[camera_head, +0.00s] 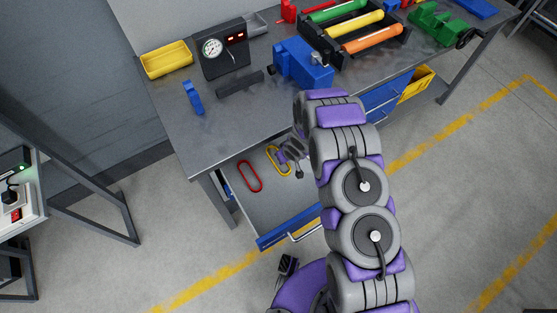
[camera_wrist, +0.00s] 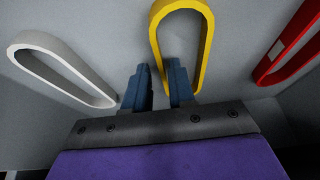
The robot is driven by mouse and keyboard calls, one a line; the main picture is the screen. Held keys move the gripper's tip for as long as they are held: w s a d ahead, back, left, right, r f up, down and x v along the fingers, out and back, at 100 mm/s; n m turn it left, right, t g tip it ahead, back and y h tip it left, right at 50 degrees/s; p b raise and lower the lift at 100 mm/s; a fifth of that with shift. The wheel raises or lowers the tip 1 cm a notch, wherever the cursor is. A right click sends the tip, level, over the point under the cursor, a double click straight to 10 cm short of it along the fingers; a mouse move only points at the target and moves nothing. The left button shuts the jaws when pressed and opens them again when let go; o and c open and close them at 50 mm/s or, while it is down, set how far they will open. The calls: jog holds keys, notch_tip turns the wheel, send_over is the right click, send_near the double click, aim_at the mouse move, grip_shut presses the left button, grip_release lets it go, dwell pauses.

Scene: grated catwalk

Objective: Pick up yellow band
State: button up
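The yellow band (camera_wrist: 206,45), an elongated loop, lies in the open drawer (camera_head: 262,205) under the workbench. In the head view the yellow band (camera_head: 272,165) is partly hidden by my gripper (camera_head: 284,158). In the wrist view my gripper (camera_wrist: 160,82) is open, with a gap between its two blue-grey fingers. The band's left strand runs down toward this gap, and the right finger overlaps the inside of the loop and hides part of its lower end. I cannot tell whether the fingers touch the band.
A red band (camera_head: 249,176) lies in the same drawer, to the left in the head view. A white band (camera_wrist: 60,70) also shows in the wrist view. The workbench top (camera_head: 240,115) overhangs the drawer. A blue vise (camera_head: 303,64) and tool rack stand on it.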

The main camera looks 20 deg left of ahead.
jog(key=shift+a, duration=0.2)
grip_shut()
jog(key=shift+s+d, duration=0.1)
